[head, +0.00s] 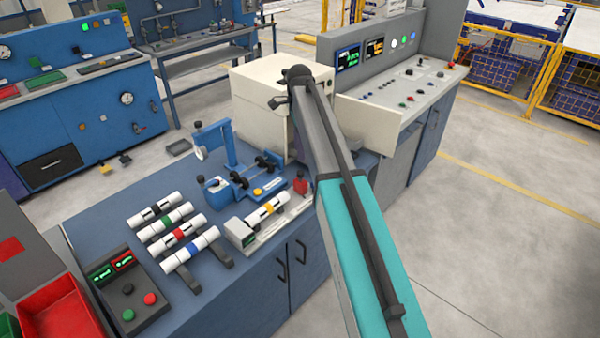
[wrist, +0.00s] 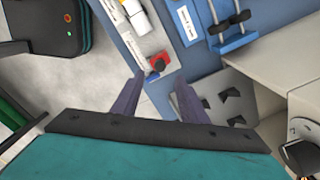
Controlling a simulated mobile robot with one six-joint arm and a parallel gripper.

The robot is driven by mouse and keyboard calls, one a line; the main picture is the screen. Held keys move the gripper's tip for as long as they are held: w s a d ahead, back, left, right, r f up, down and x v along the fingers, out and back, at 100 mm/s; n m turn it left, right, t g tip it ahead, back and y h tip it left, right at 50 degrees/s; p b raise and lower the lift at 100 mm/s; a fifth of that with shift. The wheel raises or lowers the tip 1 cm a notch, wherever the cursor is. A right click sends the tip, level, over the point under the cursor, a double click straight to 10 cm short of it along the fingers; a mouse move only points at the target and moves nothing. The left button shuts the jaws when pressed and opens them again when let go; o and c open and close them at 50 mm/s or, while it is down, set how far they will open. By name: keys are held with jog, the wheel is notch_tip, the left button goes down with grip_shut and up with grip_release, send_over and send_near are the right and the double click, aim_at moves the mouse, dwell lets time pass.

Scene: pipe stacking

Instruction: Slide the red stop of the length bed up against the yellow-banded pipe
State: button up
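The length bed (head: 268,236) is a pale rail near the front edge of the blue bench. The yellow-banded pipe (head: 267,209) lies on it, its left end by a grey block with a green display. The red stop (head: 300,185) stands at the bed's right end, with a gap between it and the pipe. In the wrist view, the red stop (wrist: 159,63) with its dark knob is just beyond my fingertips, and the white pipe (wrist: 137,16) is further up. My gripper (wrist: 158,79) is open and empty. My arm hides it in the head view.
Several banded pipes (head: 172,226) lie on a rack to the left. A blue fixture (head: 250,178) with black rollers stands behind the bed. A cream cabinet (head: 262,95) is close behind my arm. A button box (head: 128,290) sits at the bench's left end.

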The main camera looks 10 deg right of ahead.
aim_at(299, 172)
jog(key=shift+f+p, duration=1.65)
jog(key=shift+f, duration=4.1)
jog(key=shift+c, duration=0.5)
